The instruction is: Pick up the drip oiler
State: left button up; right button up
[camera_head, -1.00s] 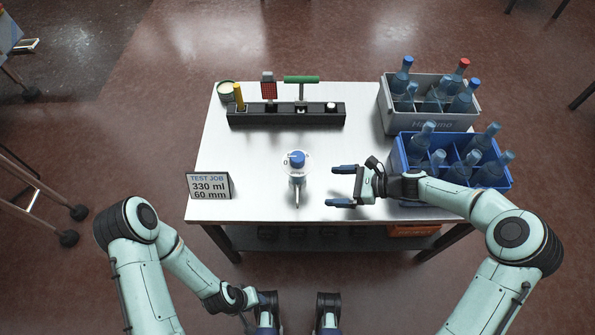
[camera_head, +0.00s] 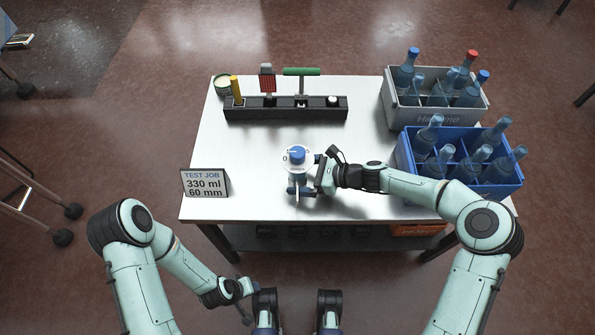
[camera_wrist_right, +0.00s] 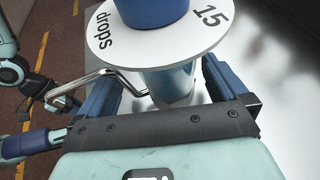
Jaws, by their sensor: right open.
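The drip oiler (camera_head: 297,155) stands on the white table near its middle. It has a blue knob on a round white dial, a clear-looking body below and a thin bent metal tube. In the right wrist view its dial (camera_wrist_right: 205,48) reads "drops" and "15" and hides part of the body. My right gripper (camera_head: 304,175) has come in from the right, with its open blue fingers on either side of the oiler's body, below the dial. Contact cannot be made out. My left gripper (camera_head: 241,290) is low, in front of the table, away from the oiler; its fingers are unclear.
A black rack (camera_head: 285,108) with yellow, red and green-topped items stands behind the oiler, beside a small round tin (camera_head: 222,84). A "TEST JOB" sign (camera_head: 205,183) is at front left. A grey crate (camera_head: 436,118) and a blue crate (camera_head: 462,137) of bottles stand at right.

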jog(key=shift+x, duration=0.9)
jog(key=c, duration=1.3)
pick_arm(q)
jog(key=s+d+r+g+h+p, duration=0.1)
jog(key=s+d+r+g+p, duration=0.1)
jog(key=s+d+r+p, duration=0.1)
jog(key=s+r+p, duration=0.1)
jog(key=s+r, duration=0.1)
jog(key=s, duration=0.1)
jog(key=shift+s+r+p, duration=0.2)
jog(key=shift+s+p, duration=0.1)
jog(key=shift+p, duration=0.1)
pick_arm(e)
notch_tip(320, 180, up, 20)
jog(key=shift+r, duration=0.1)
jog(key=shift+c, duration=0.2)
